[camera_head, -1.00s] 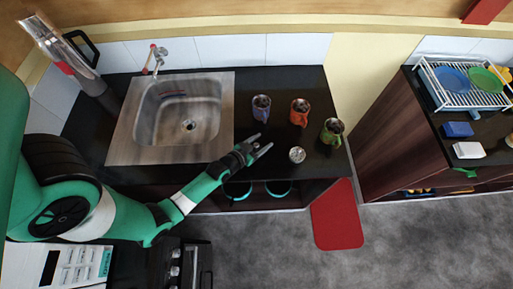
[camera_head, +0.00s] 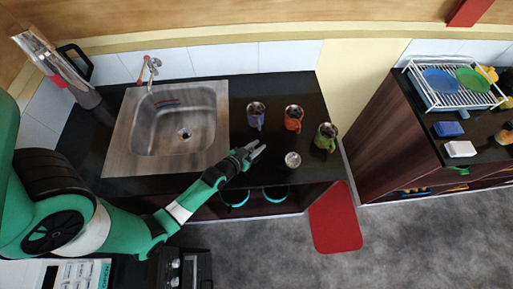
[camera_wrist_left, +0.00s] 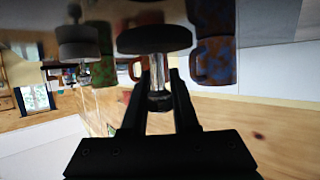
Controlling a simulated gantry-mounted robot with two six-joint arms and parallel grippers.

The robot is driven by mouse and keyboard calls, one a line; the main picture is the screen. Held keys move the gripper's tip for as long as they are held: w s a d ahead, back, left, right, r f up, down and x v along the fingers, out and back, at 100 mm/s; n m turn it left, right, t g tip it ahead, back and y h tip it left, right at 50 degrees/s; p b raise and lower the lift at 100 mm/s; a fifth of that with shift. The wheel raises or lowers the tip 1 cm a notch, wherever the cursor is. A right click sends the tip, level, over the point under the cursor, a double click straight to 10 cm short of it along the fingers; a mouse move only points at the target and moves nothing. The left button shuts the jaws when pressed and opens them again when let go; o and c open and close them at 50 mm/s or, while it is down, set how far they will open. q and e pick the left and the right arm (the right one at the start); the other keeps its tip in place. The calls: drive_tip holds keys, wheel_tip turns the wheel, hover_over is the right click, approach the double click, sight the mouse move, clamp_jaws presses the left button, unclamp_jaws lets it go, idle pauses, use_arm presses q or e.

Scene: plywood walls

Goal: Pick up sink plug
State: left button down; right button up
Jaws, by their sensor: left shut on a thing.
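The sink plug (camera_wrist_left: 155,40) shows in the left wrist view as a dark disc with a shiny metal stem (camera_wrist_left: 159,72). My left gripper (camera_wrist_left: 160,82) is shut on the stem, with a finger on each side of it. In the head view my left gripper (camera_head: 257,150) is over the front of the black counter, right of the sink (camera_head: 172,152). The plug is too small to make out there. My right gripper is not in view.
A blue mug (camera_head: 255,117), an orange mug (camera_head: 293,118) and a green mug (camera_head: 325,138) stand behind and right of my gripper. A small silver round item (camera_head: 293,160) is close on its right. A dish rack (camera_head: 456,88) stands on the right counter.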

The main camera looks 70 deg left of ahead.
use_arm(q)
drive_tip(key=r, duration=0.1)
drive_tip(key=d+r+p, duration=0.1)
drive_tip(key=r+p, duration=0.1)
drive_tip(key=shift+d+r, duration=0.2)
drive_tip(key=shift+d, duration=0.1)
drive_tip(key=s+d+r+b, duration=0.2)
drive_tip(key=d+r, duration=0.5)
drive_tip(key=d, duration=0.5)
drive_tip(key=shift+r+b, duration=0.3)
drive_tip(key=shift+b, duration=0.2)
